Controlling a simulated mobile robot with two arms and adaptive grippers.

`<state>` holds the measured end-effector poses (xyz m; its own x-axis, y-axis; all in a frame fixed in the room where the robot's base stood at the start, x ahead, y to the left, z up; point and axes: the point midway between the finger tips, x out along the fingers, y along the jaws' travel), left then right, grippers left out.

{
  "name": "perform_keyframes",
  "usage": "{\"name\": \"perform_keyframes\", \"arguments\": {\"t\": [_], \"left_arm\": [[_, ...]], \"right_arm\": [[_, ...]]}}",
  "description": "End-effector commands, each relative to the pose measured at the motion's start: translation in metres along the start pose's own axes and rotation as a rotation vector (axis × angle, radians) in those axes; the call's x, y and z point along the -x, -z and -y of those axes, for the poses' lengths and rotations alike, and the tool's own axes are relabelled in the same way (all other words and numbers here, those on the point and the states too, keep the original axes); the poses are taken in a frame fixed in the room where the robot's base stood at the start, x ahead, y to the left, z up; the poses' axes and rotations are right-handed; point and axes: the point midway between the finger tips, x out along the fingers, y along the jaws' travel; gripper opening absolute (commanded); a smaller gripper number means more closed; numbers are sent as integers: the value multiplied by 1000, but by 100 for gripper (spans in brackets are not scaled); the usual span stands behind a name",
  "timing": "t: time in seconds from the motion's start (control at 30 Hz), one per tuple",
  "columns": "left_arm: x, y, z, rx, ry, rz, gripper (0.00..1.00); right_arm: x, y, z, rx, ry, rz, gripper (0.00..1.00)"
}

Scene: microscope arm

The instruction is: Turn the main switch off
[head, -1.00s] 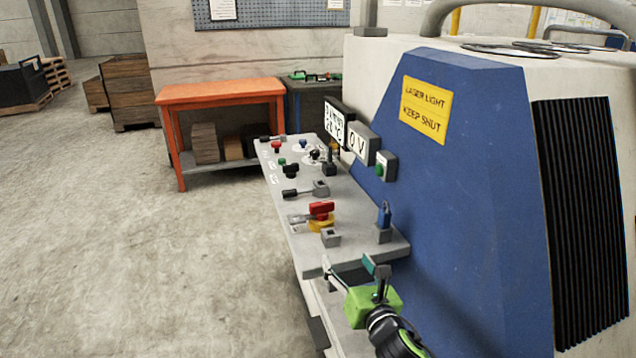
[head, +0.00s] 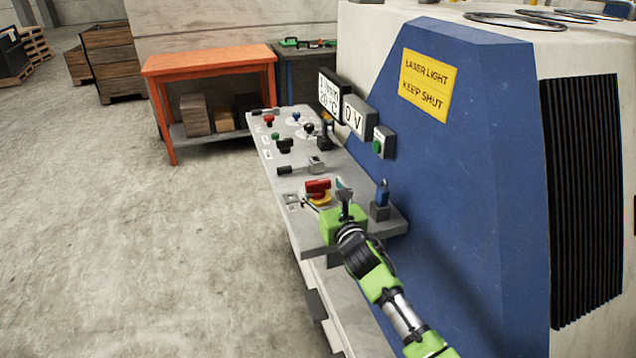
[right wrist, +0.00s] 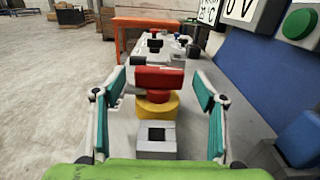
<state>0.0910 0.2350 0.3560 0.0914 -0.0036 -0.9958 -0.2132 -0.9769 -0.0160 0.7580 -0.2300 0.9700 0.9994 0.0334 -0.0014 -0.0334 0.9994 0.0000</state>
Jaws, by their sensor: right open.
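The main switch (head: 318,187) has a red handle on a yellow base and stands on the grey control shelf (head: 272,156). In the right wrist view its red handle (right wrist: 158,78) lies ahead, between and beyond my fingers. My right gripper (head: 326,196) is open at the near end of the shelf, just short of the switch. In the right wrist view its two teal-padded fingers (right wrist: 164,112) stand wide apart, with no contact on the switch visible. A small grey block with a dark top (right wrist: 156,138) sits between the fingers, in front of the switch. My left gripper is not in view.
A blue padlock-like part (head: 382,193) stands right of the switch. A black-handled lever (head: 300,168) and several knobs lie farther along the shelf. The blue machine wall (head: 450,170) with display boxes (head: 358,115) bounds the right side. Open floor (head: 130,250) is to the left.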

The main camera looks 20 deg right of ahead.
Motion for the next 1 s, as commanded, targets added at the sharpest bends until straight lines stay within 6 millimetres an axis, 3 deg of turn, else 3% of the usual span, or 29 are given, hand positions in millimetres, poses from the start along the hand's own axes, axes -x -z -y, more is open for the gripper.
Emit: {"name": "perform_keyframes", "arguments": {"t": [0.3,0.67,0.9,1.0], "left_arm": [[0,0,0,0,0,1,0],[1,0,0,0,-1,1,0],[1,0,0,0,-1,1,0],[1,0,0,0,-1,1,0]], "right_arm": [[-29,0,0,-1,0,0,65],[-32,0,0,0,-1,0,65],[-32,0,0,0,-1,0,9],[-32,-1,0,1,-4,0,9]]}}
